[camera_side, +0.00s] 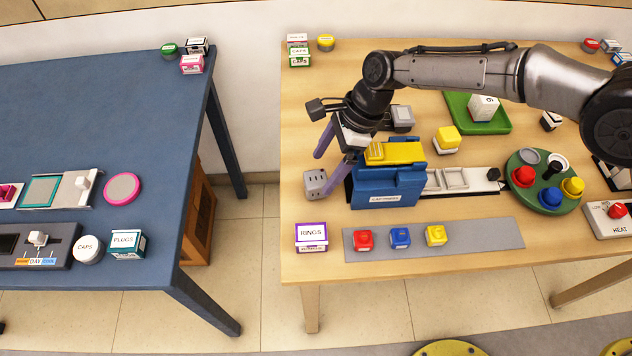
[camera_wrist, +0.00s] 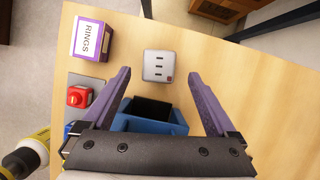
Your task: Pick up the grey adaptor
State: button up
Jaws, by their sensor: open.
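The grey adaptor (camera_side: 315,183) is a small grey block with dark slots, standing on the wooden table left of the blue box. In the wrist view the adaptor (camera_wrist: 159,66) shows its slotted face and a small dark reddish mark at one corner. My gripper (camera_side: 325,173) has two purple fingers spread wide with nothing held. In the wrist view my gripper (camera_wrist: 159,75) has one fingertip on each side of the adaptor, with gaps on both sides. The adaptor lies around and just beyond the tips. I cannot tell the exact height of the tips over it.
A blue box (camera_side: 385,188) with a yellow top stands right beside the fingers. The white RINGS box (camera_side: 311,237) is in front of the adaptor. A grey strip (camera_side: 480,236) holds red, blue and yellow blocks. A blue table (camera_side: 140,100) stands further left.

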aim_at(319, 177)
jog(key=shift+x, duration=2.8)
jog(key=shift+s, duration=0.1)
grip_shut()
